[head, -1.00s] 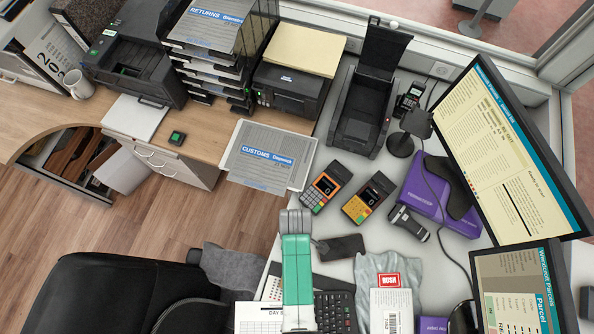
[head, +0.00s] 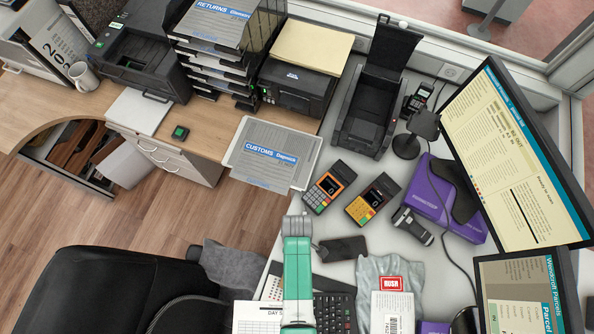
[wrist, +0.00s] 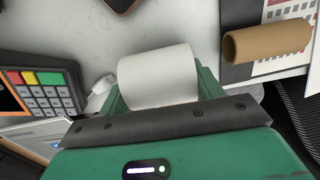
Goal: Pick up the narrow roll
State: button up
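A white paper roll (wrist: 158,75) lies between the green fingers of my gripper (wrist: 160,88) in the wrist view. The fingers sit against both its ends with no clear gap. Its lower part is hidden by the gripper body, and I cannot tell whether it is off the counter. A brown cardboard tube (wrist: 268,42) lies to the right, apart from my gripper. In the head view my green and grey arm end covers the gripper's fingertips, and neither roll shows.
An orange-framed card terminal (head: 329,187) and a yellow one (head: 373,199) stand beyond my arm. A dark phone-like slab (head: 341,248) lies beside it. A keyboard (head: 335,312) and a grey parcel bag (head: 390,290) are to the right. Monitors (head: 515,160) stand farther right.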

notch_tip(320, 180, up, 10)
jog(key=shift+r+p, duration=0.1)
jog(key=shift+p, duration=1.15)
